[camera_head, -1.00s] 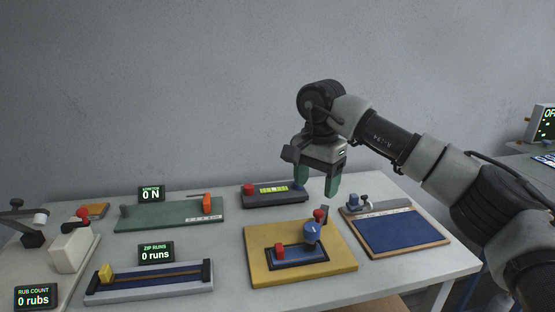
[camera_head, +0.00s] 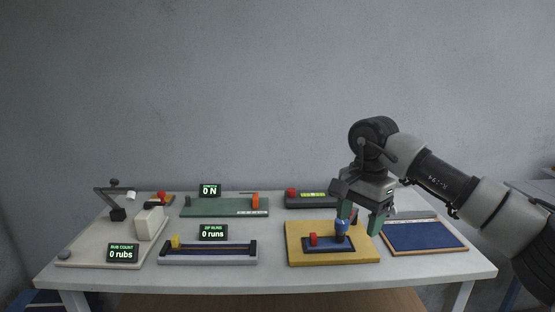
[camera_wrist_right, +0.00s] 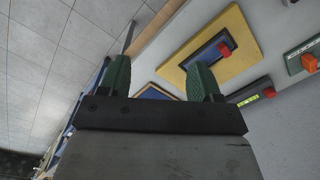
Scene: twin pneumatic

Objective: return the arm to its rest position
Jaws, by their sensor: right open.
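My right arm comes in from the right in the head view. Its right gripper (camera_head: 360,212) points down over the right part of the table, with its two green fingers apart and nothing between them. My left gripper is not in view.
The white table (camera_head: 330,278) holds several devices: a blue panel (camera_head: 424,236) at right, a dark bar unit (camera_head: 306,201), a green board (camera_head: 225,207), a grey slide track (camera_head: 207,259), and a rub counter (camera_head: 123,253) at left. A grey wall stands behind.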

